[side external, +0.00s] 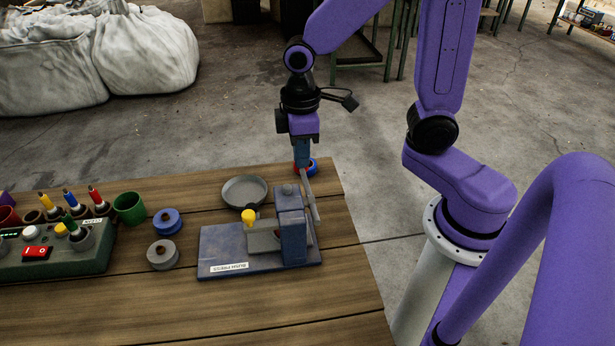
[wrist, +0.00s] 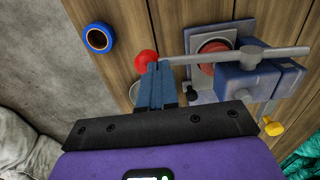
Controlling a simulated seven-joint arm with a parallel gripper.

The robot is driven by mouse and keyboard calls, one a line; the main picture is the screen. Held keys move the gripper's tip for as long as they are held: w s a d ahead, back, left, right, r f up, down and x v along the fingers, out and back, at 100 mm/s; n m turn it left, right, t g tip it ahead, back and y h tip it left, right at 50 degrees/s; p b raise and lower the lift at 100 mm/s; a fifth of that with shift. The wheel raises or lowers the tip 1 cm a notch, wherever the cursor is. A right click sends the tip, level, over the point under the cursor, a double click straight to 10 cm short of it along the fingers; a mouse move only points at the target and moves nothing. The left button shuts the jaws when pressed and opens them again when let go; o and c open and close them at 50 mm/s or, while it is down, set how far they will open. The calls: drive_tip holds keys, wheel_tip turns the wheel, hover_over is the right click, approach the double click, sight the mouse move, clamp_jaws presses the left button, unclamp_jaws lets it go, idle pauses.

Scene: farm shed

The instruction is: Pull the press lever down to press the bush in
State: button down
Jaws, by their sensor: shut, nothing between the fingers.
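The blue-grey bush press (side external: 291,228) stands on the wooden bench, with a labelled base plate. Its grey lever (side external: 311,200) runs on the right of the column up towards my gripper. In the wrist view the lever (wrist: 265,54) lies across the press head and ends near a red ball knob (wrist: 145,59). My gripper (side external: 303,167) is shut, with its fingertips at the knob end of the lever; in the wrist view the fingertips (wrist: 158,66) overlap the lever beside the knob. Contact cannot be told. A reddish round piece (wrist: 213,47) shows in a grey square housing; whether it is the bush is unclear.
A yellow knob (side external: 249,216) sits at the press. A grey dish (side external: 245,192) lies behind it. Blue (side external: 167,221) and grey (side external: 163,254) rings, a green cup (side external: 129,207) and a control box (side external: 55,257) stand left. Another blue ring (wrist: 98,38) lies beyond the knob. The front bench is clear.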

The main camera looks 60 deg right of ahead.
wheel_tip(320, 180, up, 8)
drive_tip(key=shift+r, duration=0.25)
idle(0.8)
drive_tip(key=shift+s, duration=0.1)
drive_tip(key=s+d+f+n, duration=0.1)
drive_tip(key=s+f, duration=0.1)
drive_tip(key=s, duration=0.6)
drive_tip(key=s+f+n, duration=0.2)
drive_tip(key=s+f, duration=0.1)
drive_tip(key=s, duration=0.5)
drive_tip(key=shift+d+f+n, duration=0.15)
drive_tip(key=shift+d+n, duration=0.15)
drive_tip(key=shift+d, duration=0.1)
